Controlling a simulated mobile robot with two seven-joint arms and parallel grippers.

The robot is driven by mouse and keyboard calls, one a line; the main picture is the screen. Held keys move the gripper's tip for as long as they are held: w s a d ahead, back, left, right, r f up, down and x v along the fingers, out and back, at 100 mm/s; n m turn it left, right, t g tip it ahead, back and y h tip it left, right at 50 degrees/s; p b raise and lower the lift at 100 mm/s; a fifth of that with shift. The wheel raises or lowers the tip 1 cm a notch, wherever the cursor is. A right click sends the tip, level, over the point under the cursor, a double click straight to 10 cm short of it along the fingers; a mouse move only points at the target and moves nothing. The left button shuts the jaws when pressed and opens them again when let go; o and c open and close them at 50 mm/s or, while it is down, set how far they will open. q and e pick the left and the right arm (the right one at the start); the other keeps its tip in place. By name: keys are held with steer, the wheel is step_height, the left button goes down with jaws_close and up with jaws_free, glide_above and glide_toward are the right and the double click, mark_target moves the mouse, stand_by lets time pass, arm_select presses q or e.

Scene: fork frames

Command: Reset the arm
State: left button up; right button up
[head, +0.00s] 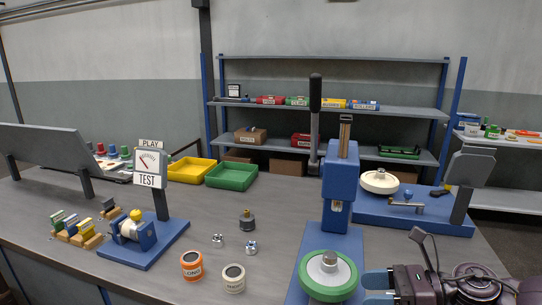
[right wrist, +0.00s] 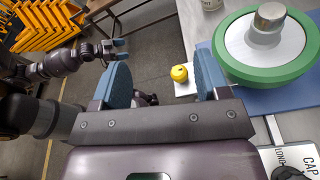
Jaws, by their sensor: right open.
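My right gripper (head: 368,288) comes in from the lower right in the head view, just right of the blue press (head: 340,180). In the right wrist view its two blue fingers (right wrist: 162,72) are spread apart with nothing held between them. The press has a lever with a black handle (head: 315,93) standing upright. A green-rimmed white disc (head: 328,273) with a metal knob lies on the press base; it also shows in the right wrist view (right wrist: 265,50), right of my fingers and apart from them. My left gripper (right wrist: 119,48) shows small at the left of the right wrist view; its opening is unclear.
A test meter stand (head: 150,170), yellow tray (head: 192,169) and green tray (head: 231,176) are farther left. A blue fixture plate (head: 425,222) lies right. The middle back tabletop is clear.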

steer(key=s+d+f+n+t+h, duration=0.25)
steer(key=n+h, duration=0.25)
steer(key=n, duration=0.7)
steer(key=s+d+f+n+t+h, duration=0.15)
steer(key=f+n+t+h, duration=0.3)
steer(key=n, duration=0.75)
steer(key=s+d+f+n+t+h, duration=0.25)
steer(key=n+h, duration=0.25)
steer(key=n, duration=0.7)
steer(key=s+d+f+m+g+h, duration=0.1)
steer(key=s+f+m+g, duration=0.45)
steer(key=s, duration=0.35)
steer(key=s+d+f+m+g+h, duration=0.1)
steer(key=s+d+f+m+g, duration=0.1)
steer(key=s+f+m+g, duration=0.45)
steer(key=w+f+t+y, duration=0.1)
steer(key=w+f+t, duration=0.2)
steer(key=f+t, duration=0.5)
steer(key=shift+w+a+t, duration=0.25)
steer(key=shift+w+t, duration=0.15)
steer(key=shift+t, duration=0.55)
